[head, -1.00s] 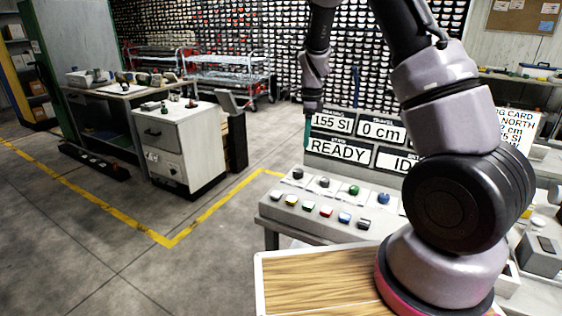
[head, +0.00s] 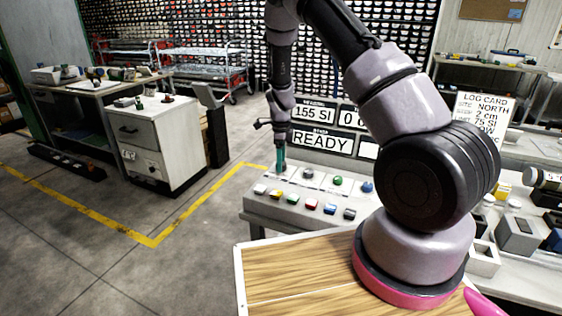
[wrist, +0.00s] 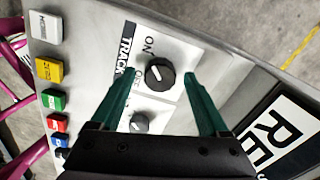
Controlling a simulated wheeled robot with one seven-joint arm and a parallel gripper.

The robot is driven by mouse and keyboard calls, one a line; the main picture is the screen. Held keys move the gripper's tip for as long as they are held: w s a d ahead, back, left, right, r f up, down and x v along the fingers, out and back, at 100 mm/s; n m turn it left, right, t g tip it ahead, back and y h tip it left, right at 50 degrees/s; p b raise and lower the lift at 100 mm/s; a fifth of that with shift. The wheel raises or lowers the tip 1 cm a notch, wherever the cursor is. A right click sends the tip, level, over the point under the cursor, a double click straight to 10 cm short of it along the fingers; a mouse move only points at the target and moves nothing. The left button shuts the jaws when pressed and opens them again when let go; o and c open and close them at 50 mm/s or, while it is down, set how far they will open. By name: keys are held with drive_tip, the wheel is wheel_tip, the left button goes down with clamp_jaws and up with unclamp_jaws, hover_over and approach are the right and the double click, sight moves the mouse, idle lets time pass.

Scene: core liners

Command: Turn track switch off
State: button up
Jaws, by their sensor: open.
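The track switch is a black rotary knob (wrist: 159,74) on a white plate labelled TRACK, with ON and OFF marks beside it. It has a pale pointer mark, but I cannot tell surely which label this points to. My gripper (wrist: 160,80) is open, with its green fingers on either side of the knob in the wrist view. Whether they touch it is unclear. In the head view my gripper (head: 281,160) is low over the far left end of the control panel (head: 275,208), and its fingers largely hide the knob.
A second dark knob (wrist: 141,122) sits close by, partly between the fingers. Coloured buttons, including a yellow one (wrist: 49,71), line the panel. The display board with READY (head: 320,140) stands behind the controls. Open floor (head: 190,270) lies to the left.

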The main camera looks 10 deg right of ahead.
drive_tip(key=shift+f, duration=0.1)
clamp_jaws()
drive_tip(key=shift+n, duration=0.4)
drive_tip(key=n, duration=1.3)
drive_tip(key=shift+n, duration=2)
